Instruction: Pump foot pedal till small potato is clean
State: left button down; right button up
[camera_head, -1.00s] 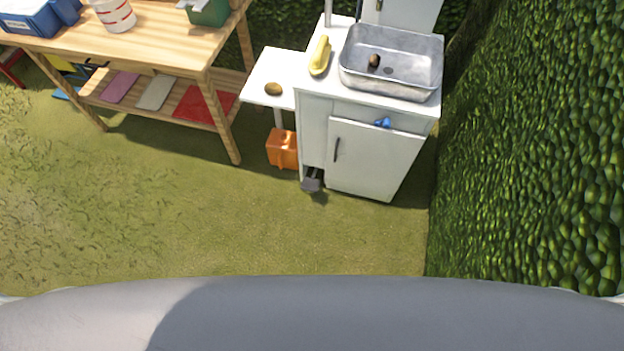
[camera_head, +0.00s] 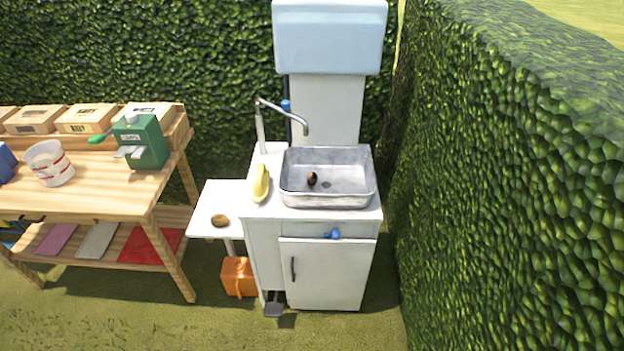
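A small dark brown potato (camera_head: 312,179) lies in the grey metal sink basin (camera_head: 362,194), left of the drain. A larger, lighter brown potato (camera_head: 220,220) lies on the white side shelf (camera_head: 207,201). The dark foot pedal (camera_head: 274,308) sticks out at the bottom left of the white sink cabinet (camera_head: 330,275), near the grass. A metal faucet (camera_head: 291,112) arches toward the basin; I see no water stream. Neither of my grippers is in view.
A yellow brush-like object (camera_head: 261,183) lies left of the basin. An orange container (camera_head: 238,276) stands under the side shelf. A wooden table (camera_head: 95,200) with a green device (camera_head: 140,143) stands left. A hedge (camera_head: 500,190) closes off the right. Grass in front is clear.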

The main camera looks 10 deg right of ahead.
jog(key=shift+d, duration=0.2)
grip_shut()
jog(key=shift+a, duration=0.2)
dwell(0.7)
